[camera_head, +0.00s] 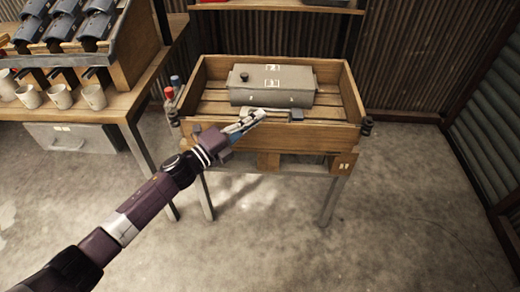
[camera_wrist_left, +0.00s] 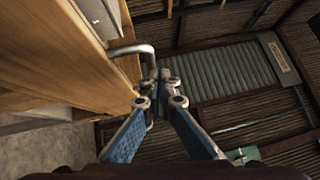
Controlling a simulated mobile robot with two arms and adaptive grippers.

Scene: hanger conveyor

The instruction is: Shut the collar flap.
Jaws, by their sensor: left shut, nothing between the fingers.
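A wooden collar (camera_head: 352,97) stands on a table and forms a walled tray with a slatted floor. Its front board (camera_head: 300,137) looks roughly upright; I cannot tell for sure whether this is the flap or how far it stands open. My left gripper (camera_head: 258,116) is shut and empty at the board's top edge, left of its middle. In the left wrist view, the shut fingertips (camera_wrist_left: 161,80) are close to a bent grey metal handle (camera_wrist_left: 135,50) beside a wooden board (camera_wrist_left: 75,55); contact is unclear. My right gripper is not in view.
A grey metal box (camera_head: 272,90) sits inside the collar. Dark fittings stand at the front corners, with red and blue bottles (camera_head: 176,84) at the left. A bench with mugs (camera_head: 60,96) stands left. The floor (camera_head: 400,230) in front is clear.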

